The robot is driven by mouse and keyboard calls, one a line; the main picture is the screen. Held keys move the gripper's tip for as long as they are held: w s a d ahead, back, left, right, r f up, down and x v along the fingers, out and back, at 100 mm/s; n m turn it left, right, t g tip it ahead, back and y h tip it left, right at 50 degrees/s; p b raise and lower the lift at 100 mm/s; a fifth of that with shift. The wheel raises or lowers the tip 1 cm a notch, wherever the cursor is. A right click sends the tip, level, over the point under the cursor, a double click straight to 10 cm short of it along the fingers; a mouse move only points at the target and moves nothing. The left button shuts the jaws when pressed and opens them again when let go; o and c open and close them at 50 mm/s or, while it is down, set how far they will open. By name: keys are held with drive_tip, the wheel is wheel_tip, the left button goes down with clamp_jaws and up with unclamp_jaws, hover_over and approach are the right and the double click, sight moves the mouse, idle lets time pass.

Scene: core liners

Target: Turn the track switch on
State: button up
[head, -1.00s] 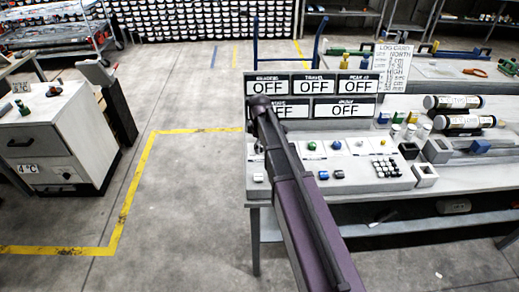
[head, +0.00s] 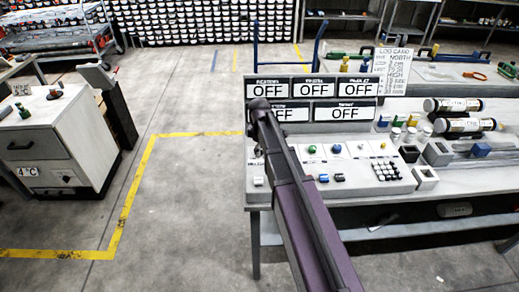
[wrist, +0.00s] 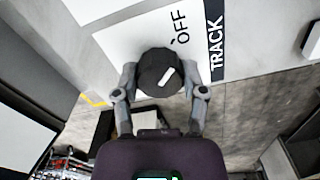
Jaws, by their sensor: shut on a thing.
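In the wrist view a round black knob (wrist: 152,64) with a white pointer mark stands on a white plate (wrist: 115,45). The plate reads OFF, and a black label beside it reads TRACK (wrist: 216,48). The white mark slants up and right, roughly toward the word OFF. My gripper (wrist: 158,80) is shut on the knob, one finger on each side. In the head view my arm lies across the left end of the control console (head: 345,150) and hides the gripper and knob. The display panels (head: 313,90) above the console read OFF where visible.
The console bears several coloured buttons and a black keypad (head: 386,169). Labelled cylinders (head: 463,125), small blocks and a text card (head: 392,70) stand to the right. A white cabinet (head: 45,140) is at the left. The floor between is clear, with yellow lines.

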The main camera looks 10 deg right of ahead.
drive_tip(key=shift+m, duration=0.3)
drive_tip(key=m, duration=0.4)
drive_tip(key=shift+s, duration=0.1)
drive_tip(key=m, duration=0.4)
drive_tip(key=shift+m, duration=0.3)
drive_tip(key=m, duration=0.4)
drive_tip(key=shift+a+m, duration=0.1)
drive_tip(key=shift+m, duration=2.2)
drive_tip(key=o, duration=1.1)
drive_tip(key=shift+o, duration=0.2)
drive_tip(key=shift+n, duration=0.4)
